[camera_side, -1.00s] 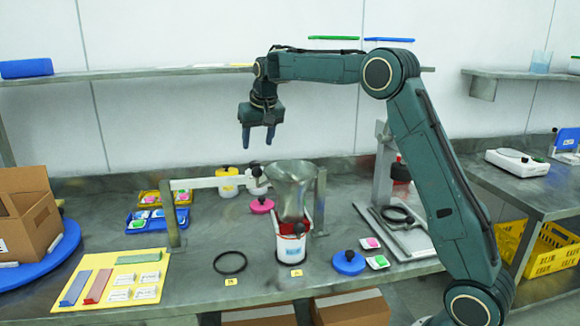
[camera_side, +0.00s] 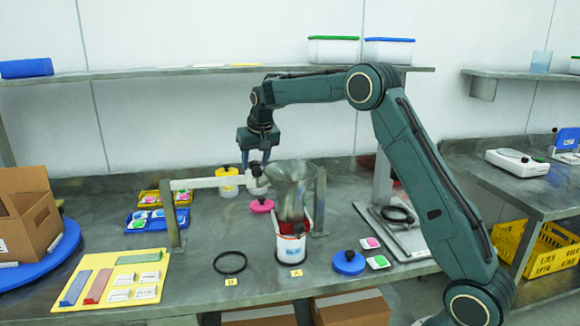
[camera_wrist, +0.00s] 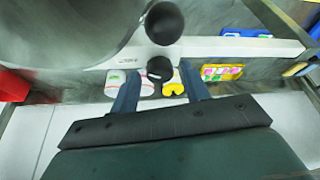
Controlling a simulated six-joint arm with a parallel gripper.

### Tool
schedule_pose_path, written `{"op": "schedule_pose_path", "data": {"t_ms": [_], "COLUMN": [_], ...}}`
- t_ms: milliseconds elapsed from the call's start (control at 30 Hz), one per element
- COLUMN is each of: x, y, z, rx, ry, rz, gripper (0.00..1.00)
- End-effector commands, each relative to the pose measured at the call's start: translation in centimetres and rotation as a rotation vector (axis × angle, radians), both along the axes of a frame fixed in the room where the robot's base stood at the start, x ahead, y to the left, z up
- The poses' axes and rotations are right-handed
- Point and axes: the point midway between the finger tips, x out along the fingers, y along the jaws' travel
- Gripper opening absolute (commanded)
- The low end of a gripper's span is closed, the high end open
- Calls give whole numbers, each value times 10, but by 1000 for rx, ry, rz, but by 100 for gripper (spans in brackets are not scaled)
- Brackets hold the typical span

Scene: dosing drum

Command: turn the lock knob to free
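Two round black knobs show in the wrist view, a larger one (camera_wrist: 164,22) and a smaller one (camera_wrist: 159,68), beside a pale horizontal beam (camera_wrist: 225,47). I cannot tell for certain which is the lock knob, and no pointer or mark is readable on either. My gripper (camera_side: 257,167) is open and points down behind the beam (camera_side: 205,183) in the side view. In the wrist view its two blue fingers (camera_wrist: 159,72) stand apart, with the smaller knob seen between their tips. Contact with it cannot be made out.
A metal funnel (camera_side: 291,185) stands above a white and red container (camera_side: 291,245), close to the gripper's right. Blue and yellow trays (camera_side: 157,219) lie further left. A black ring (camera_side: 230,263) lies on the bench in front.

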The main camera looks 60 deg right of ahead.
Motion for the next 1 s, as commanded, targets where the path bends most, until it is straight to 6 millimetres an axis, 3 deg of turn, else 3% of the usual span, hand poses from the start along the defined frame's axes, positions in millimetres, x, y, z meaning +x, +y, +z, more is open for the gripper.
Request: {"op": "schedule_pose_path", "data": {"t_ms": [33,200,567,1000], "x": [0,0,0,-1], "y": [0,0,-1,-3], "z": [0,0,0,0], "rx": [0,0,0,-1], "ry": [0,0,0,-2], "rz": [0,0,47,312], "gripper": [36,7,7,7]}}
